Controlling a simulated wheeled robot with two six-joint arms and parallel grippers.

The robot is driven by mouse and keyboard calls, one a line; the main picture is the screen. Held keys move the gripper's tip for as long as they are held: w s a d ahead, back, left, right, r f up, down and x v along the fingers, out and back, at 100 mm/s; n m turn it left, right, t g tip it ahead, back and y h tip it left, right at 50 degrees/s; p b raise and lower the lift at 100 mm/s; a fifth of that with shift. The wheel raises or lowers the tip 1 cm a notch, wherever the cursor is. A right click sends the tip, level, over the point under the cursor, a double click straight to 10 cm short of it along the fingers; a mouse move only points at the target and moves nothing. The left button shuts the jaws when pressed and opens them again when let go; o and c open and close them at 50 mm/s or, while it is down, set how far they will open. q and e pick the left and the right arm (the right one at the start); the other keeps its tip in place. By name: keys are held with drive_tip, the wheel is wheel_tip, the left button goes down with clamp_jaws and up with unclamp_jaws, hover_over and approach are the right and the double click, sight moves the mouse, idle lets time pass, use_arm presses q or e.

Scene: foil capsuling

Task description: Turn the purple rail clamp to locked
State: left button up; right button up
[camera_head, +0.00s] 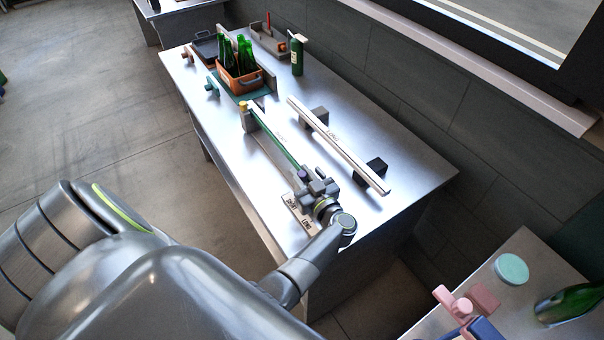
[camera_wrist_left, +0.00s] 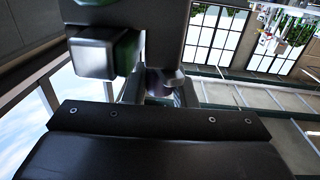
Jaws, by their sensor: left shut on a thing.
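My left gripper (camera_head: 314,184) is at the near end of the long metal table and is shut on the purple rail clamp. Only a small purple part of the clamp (camera_head: 302,173) shows beside the fingers, at the near end of a green-edged rail (camera_head: 277,139). A pale label plate (camera_head: 299,211) with dark lettering lies just left of the gripper, too small to read. In the left wrist view a dark purplish part (camera_wrist_left: 158,82) shows between the fingers, mostly hidden. The clamp's angle cannot be told. My right gripper is out of view.
A long pale bar (camera_head: 338,146) on two dark blocks lies right of the rail. An orange crate of green bottles (camera_head: 239,83) and a single dark green bottle (camera_head: 297,57) stand farther back. A second table at bottom right holds a teal disc (camera_head: 511,269).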

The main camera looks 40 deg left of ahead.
sight(306, 178)
use_arm(q)
drive_tip(key=n+g+b, duration=0.1)
drive_tip(key=n+g+y+b, duration=0.1)
drive_tip(key=g, duration=0.1)
drive_tip(key=n+g, duration=0.1)
drive_tip(key=shift+f+g+y+b, duration=0.25)
drive_tip(key=shift+g+y+b, duration=0.05)
drive_tip(key=shift+b, duration=0.1)
drive_tip(key=shift+r+n+g+b, duration=0.15)
drive_tip(key=shift+n+g+b, duration=0.85)
drive_tip(key=shift+g, duration=0.4)
drive_tip(key=o, duration=1)
drive_tip(key=d+b, duration=0.3)
drive_tip(key=d, duration=0.3)
drive_tip(key=shift+d, duration=0.75)
